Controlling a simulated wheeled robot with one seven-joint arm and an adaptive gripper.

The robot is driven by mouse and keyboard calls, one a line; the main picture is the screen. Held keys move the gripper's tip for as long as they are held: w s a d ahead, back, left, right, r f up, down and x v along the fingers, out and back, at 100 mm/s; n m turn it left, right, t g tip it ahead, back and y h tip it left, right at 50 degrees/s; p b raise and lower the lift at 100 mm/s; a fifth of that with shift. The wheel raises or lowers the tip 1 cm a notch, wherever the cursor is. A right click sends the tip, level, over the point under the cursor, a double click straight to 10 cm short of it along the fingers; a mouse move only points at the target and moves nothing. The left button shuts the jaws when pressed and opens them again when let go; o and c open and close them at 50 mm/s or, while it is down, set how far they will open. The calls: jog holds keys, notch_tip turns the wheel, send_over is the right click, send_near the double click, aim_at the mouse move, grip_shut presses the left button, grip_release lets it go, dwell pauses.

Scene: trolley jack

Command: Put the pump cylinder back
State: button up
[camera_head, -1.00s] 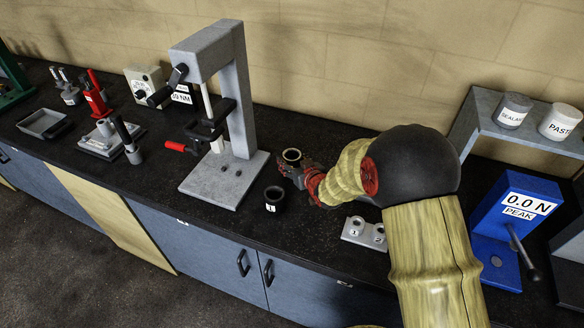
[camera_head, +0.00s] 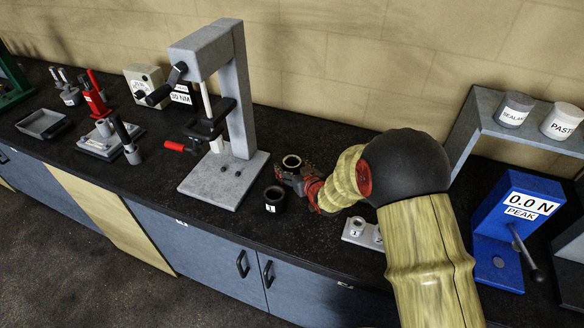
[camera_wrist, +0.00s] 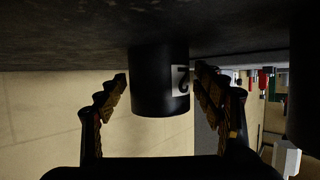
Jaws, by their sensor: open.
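A black, open-topped cylinder (camera_head: 291,162) stands on the dark bench right of the grey press. In the wrist view this cylinder (camera_wrist: 158,88) hangs upside down in the picture and bears a white label with a 2. My gripper (camera_head: 289,173) is open, with one finger on each side of it. In the wrist view the fingers (camera_wrist: 162,80) show a clear gap on the left; the right finger is close to the label side. A similar black cylinder (camera_head: 274,199) labelled 1 stands nearer the bench's front edge. I cannot tell which one is the pump cylinder.
The grey press (camera_head: 222,185) stands just left of the cylinders. A small light block (camera_head: 357,230) with numbered sockets lies right of them, partly behind my arm. A blue force gauge (camera_head: 505,230) and a grey shelf (camera_head: 480,115) stand at right.

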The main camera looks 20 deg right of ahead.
jog(key=shift+r, duration=0.2)
jog(key=p+v, duration=0.2)
jog(key=v, duration=0.9)
jog(key=shift+s+d+r, duration=0.1)
jog(key=shift+s, duration=0.25)
jog(key=shift+d+r, duration=0.1)
jog(key=shift+r, duration=0.2)
jog(key=s+d+r+m+g+h, duration=0.1)
jog(key=s+d+r+g+h, duration=0.15)
jog(key=s+r, duration=0.75)
jog(key=s+a+r+g, duration=0.2)
jog(key=s+r, duration=0.2)
jog(key=s, duration=0.6)
jog(key=s+a+r+g, duration=0.2)
jog(key=s+r+g, duration=0.1)
jog(key=s, duration=0.7)
jog(key=shift+a+r+m, duration=0.2)
jog(key=shift+r+m, duration=0.2)
jog(key=shift+r, duration=0.35)
